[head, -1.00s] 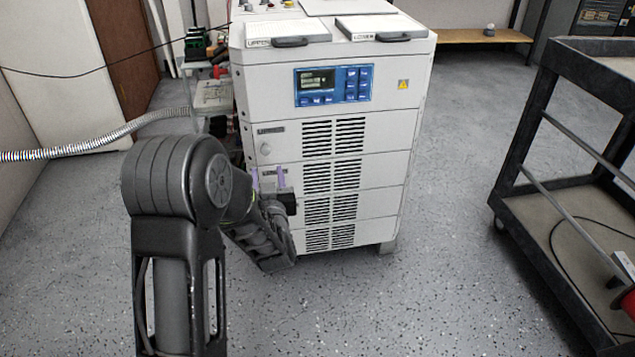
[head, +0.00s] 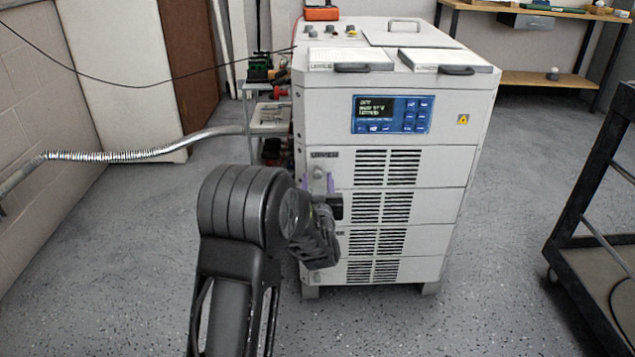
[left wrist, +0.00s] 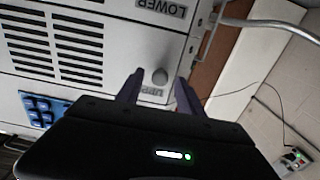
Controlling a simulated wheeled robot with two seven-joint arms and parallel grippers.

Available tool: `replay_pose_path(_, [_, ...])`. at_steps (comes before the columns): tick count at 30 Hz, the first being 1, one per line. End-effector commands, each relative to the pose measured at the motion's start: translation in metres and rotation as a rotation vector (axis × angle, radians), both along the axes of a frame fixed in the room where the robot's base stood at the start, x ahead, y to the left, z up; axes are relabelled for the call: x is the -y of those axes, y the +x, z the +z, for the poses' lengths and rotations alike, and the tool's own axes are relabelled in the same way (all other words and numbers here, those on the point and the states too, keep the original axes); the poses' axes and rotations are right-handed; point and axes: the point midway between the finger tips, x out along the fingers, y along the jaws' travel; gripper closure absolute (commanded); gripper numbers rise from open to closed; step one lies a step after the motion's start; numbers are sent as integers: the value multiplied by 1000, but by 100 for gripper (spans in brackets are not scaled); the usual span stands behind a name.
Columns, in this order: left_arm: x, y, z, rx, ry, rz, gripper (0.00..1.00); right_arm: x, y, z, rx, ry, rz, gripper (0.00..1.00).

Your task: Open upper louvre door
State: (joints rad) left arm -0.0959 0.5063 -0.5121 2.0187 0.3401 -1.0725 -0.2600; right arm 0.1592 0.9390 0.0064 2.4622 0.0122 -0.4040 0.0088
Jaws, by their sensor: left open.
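The upper louvre door (head: 420,168) is shut on the front of the white cabinet, below the blue display panel. Its small round knob (head: 318,172) is at the door's left side, under the UPPER label (head: 325,155). My left gripper (head: 318,183) is open at the knob. In the left wrist view, which shows the cabinet upside down, the knob (left wrist: 160,77) appears between the two fingers of my left gripper (left wrist: 159,76). Contact with the knob cannot be told. The lower louvre door (head: 425,205) is shut below. My right gripper is not in view.
The white cabinet (head: 475,110) has two handled lids on top and the blue display panel (head: 391,114). A dark cart (head: 590,190) stands at the right. A flexible metal conduit (head: 130,155) runs at the left. The floor between cabinet and cart is clear.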

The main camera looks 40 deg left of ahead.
Motion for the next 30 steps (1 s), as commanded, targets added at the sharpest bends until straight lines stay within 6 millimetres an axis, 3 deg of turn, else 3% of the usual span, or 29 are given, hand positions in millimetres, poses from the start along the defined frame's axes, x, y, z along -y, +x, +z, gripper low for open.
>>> replay_pose_path(4, [-8, 10, -1, 0, 1, 1, 56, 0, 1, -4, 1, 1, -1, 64])
replay_pose_path(13, [-9, 11, 0, 0, 0, 0, 56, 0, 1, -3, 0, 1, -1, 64])
replay_pose_path(30, [-9, 11, 0, 0, 0, 0, 100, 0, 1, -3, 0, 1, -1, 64])
